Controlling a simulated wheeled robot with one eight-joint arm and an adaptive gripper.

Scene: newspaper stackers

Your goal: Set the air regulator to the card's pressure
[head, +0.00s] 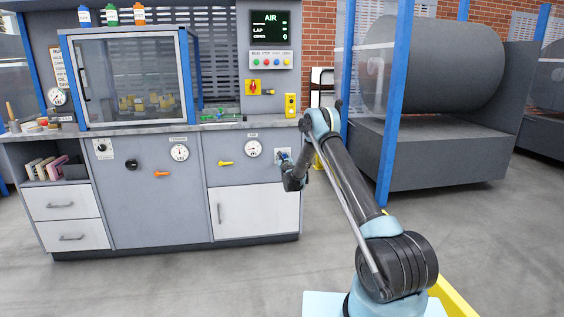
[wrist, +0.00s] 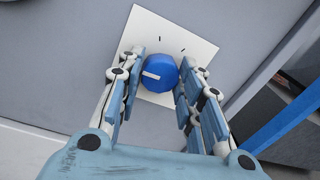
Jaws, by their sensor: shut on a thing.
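The blue regulator knob (wrist: 159,73) with a white pointer bar sits on a white plate (wrist: 196,45) with small dark tick marks in the wrist view. The pointer bar points left and slightly upward on the knob's face. My gripper (wrist: 158,80) has one finger on each side of the knob and is shut on it. In the head view my gripper (head: 284,156) reaches the panel's right end, partly hiding the plate. The air gauge (head: 253,148) is a white dial left of the gripper; its needle is too small to read. A small lettered card (head: 58,66) hangs at the far left, unreadable.
The grey console has a yellow lever (head: 225,163), an orange lever (head: 162,173), a black knob (head: 132,165) and another gauge (head: 180,152). Above is a display (head: 270,29) reading AIR. A blue post (head: 396,100) stands right of my arm. The floor before the console is clear.

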